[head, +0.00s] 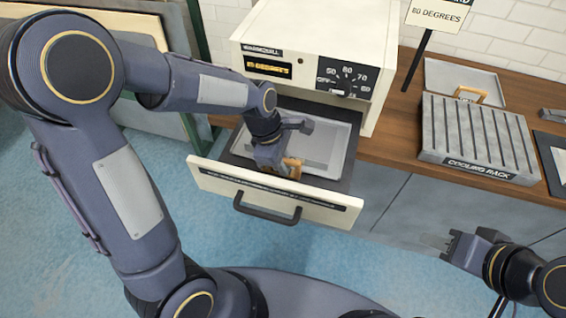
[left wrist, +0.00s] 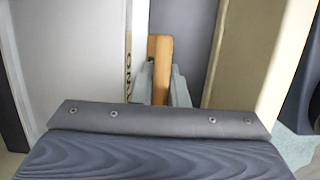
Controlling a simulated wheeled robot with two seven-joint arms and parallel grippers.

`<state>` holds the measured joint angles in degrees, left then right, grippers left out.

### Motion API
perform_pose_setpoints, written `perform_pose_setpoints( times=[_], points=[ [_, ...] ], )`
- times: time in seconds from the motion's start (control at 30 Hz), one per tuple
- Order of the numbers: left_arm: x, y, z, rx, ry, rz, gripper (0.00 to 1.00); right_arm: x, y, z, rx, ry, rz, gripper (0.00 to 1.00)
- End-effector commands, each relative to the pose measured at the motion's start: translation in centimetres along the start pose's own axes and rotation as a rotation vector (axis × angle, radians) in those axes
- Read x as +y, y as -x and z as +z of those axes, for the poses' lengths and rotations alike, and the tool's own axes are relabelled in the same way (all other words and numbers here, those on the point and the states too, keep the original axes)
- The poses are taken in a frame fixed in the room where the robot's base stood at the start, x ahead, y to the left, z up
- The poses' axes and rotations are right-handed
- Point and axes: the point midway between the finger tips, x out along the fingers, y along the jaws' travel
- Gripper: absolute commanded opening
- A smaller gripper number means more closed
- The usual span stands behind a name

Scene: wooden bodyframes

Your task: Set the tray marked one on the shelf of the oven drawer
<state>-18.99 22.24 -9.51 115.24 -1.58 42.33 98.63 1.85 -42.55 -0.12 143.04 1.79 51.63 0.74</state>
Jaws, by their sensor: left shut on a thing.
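The cream oven (head: 314,45) has its drawer (head: 275,195) pulled out. A pale grey metal tray (head: 335,138) is inside the drawer opening, behind the drawer's front panel. My left gripper (head: 283,165) reaches down into the drawer and is shut on the tray's wooden handle (head: 294,169). In the left wrist view the handle (left wrist: 160,58) stands between the fingers, beside a narrow label whose letters run sideways and are partly hidden. Whether the tray rests fully on the shelf is hidden by the arm. My right gripper (head: 442,244) is empty, away from the oven, at the lower right.
A grey cooling rack (head: 478,135) stands on the wooden counter (head: 398,140) right of the oven. Another tray (head: 465,77) with a wooden handle lies behind it. A sign (head: 440,14) reads 80 degrees. Blue floor (head: 225,225) is open in front of the drawer.

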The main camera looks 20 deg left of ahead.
Motion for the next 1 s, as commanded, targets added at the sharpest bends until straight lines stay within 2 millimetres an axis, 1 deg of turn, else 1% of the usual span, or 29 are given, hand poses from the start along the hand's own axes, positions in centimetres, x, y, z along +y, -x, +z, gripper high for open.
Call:
perform_pose_setpoints(
  times=[0.23,0.27,0.4,0.67,0.77,0.87,1.0],
  points=[
    [0.1,-0.2,0.0,-0.001,-0.001,0.004,0.00,0.0,0.0,0.0,0.000,0.000,0.000,0.36],
    [0.0,-0.3,-0.1,0.000,0.001,0.000,0.15,0.0,0.0,0.0,0.000,0.000,0.000,0.36],
    [0.0,-0.3,-0.1,0.000,0.001,0.000,0.34,0.0,0.0,0.0,0.000,0.000,0.000,0.36],
    [0.0,-0.2,0.0,0.000,0.001,0.000,0.35,0.0,0.0,0.0,0.000,0.000,0.000,0.36],
    [0.0,0.2,0.0,0.000,0.001,0.001,0.35,0.0,0.1,0.0,0.000,0.000,0.000,0.36],
    [0.1,1.5,0.0,-0.001,0.001,0.004,0.35,-0.1,0.2,-0.1,0.000,0.000,0.000,0.36],
    [0.1,4.4,0.0,-0.002,0.001,0.007,0.35,-0.2,0.5,-0.2,0.000,0.000,0.000,0.36]
  ],
)
